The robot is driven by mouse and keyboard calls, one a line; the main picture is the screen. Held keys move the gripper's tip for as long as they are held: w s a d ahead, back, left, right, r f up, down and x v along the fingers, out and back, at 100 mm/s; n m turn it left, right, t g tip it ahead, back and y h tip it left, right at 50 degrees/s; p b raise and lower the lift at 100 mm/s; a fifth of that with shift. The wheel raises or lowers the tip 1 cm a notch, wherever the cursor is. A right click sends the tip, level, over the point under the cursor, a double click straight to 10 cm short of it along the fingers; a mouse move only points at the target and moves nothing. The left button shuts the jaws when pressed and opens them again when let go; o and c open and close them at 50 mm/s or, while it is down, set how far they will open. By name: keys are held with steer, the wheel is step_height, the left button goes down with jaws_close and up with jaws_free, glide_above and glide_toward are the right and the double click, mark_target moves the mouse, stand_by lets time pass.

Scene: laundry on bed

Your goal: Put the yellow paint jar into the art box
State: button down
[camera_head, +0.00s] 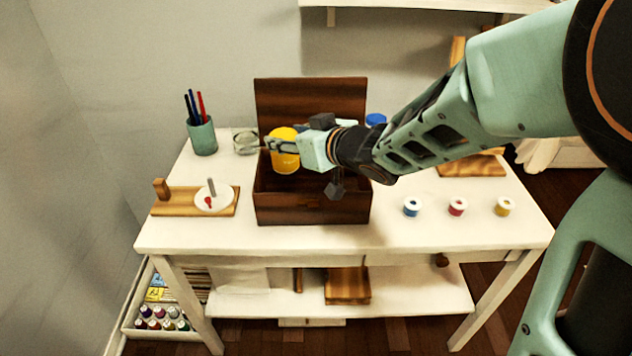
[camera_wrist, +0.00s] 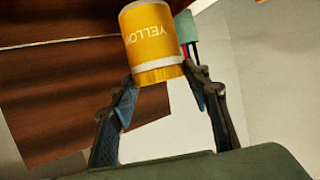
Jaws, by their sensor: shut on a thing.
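The yellow paint jar (camera_head: 284,154) is in my gripper (camera_head: 272,148), over the open art box. In the wrist view the jar (camera_wrist: 150,40) shows the word YELLOW, and the fingertips of my gripper (camera_wrist: 157,80) are shut on its lower part as pictured. The art box (camera_head: 312,209) is dark wood, stands on the white table, and has its lid raised at the back. Part of its inside is hidden by the jar and my arm. Whether the jar is below the box's rim, I cannot tell.
A green cup of pens (camera_head: 202,138) and a glass jar (camera_head: 245,142) stand left of the box. A wooden board (camera_head: 170,207) with a white dish (camera_head: 214,197) lies front left. Three small spools (camera_head: 457,207) stand front right. A blue-topped jar (camera_head: 376,120) is behind my arm.

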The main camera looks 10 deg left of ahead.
mark_target(290, 172)
step_height(290, 172, down, 10)
steer(key=b, duration=0.4)
steer(key=shift+r, duration=0.2)
steer(key=shift+f, duration=0.1)
steer(key=shift+f, duration=0.15)
steer(key=c, duration=1.4)
jaws_free()
steer(key=shift+o, duration=0.2)
